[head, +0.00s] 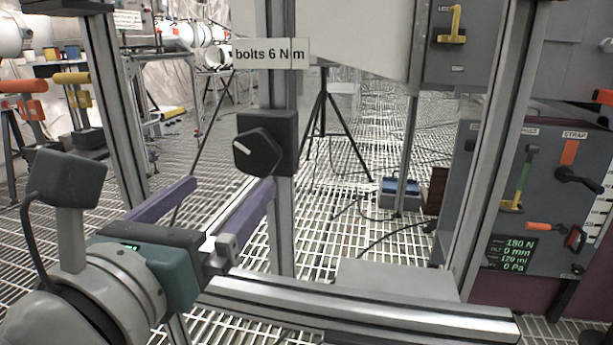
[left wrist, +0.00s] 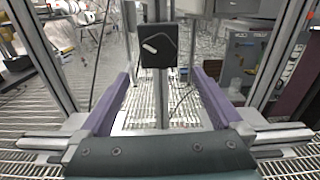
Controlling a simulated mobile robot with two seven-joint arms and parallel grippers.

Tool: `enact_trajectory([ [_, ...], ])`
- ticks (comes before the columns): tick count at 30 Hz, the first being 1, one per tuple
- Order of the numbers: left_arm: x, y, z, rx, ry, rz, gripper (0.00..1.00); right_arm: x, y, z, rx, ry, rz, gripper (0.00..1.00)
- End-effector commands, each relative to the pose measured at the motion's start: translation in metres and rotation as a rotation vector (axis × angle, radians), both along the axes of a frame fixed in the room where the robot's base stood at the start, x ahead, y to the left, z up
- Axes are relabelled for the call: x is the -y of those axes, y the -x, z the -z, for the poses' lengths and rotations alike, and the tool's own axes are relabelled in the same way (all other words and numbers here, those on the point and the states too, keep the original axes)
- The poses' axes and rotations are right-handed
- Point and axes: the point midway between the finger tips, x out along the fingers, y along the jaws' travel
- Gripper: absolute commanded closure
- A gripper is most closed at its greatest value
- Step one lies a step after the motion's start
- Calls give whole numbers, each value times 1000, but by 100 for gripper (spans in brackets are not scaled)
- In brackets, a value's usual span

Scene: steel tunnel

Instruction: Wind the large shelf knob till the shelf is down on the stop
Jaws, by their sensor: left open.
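A black faceted knob (head: 258,152) with a white pointer line sits on a dark box (head: 285,130) fixed to an upright metal post. The pointer slants, its white end toward the upper left. The knob also shows straight ahead in the left wrist view (left wrist: 158,46). My left gripper (head: 233,182) is open, with its two purple fingers spread wide and nothing between them. Its fingertips are short of the knob and lower in the head view, apart from it. In the left wrist view the knob lies between and beyond the fingertips. I cannot clearly identify the shelf or its stop. My right gripper is not in view.
A label reading "bolts 6 N·m" (head: 270,54) is above the knob. A metal frame rail (head: 360,310) crosses low in front, with a grey plate (head: 385,278) behind it. A panel with levers and a readout (head: 513,254) stands at right. A tripod (head: 324,120) stands behind.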

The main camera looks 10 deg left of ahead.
Motion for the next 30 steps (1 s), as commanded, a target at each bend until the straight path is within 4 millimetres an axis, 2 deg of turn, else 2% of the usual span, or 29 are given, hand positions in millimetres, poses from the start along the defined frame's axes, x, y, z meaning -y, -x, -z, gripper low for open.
enact_trajectory([
  [9, 1, -56, 0, 2, 2, -2, 0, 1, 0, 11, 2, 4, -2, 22],
  [15, 2, -80, 0, 0, 4, -2, 0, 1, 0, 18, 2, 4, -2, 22],
  [19, 3, -87, 0, -2, 4, -2, 0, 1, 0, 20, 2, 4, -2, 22],
  [27, 3, -88, -1, -2, 5, -2, 0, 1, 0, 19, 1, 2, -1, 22],
  [30, 2, -88, -1, -2, 5, -2, 11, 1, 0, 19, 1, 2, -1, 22],
])
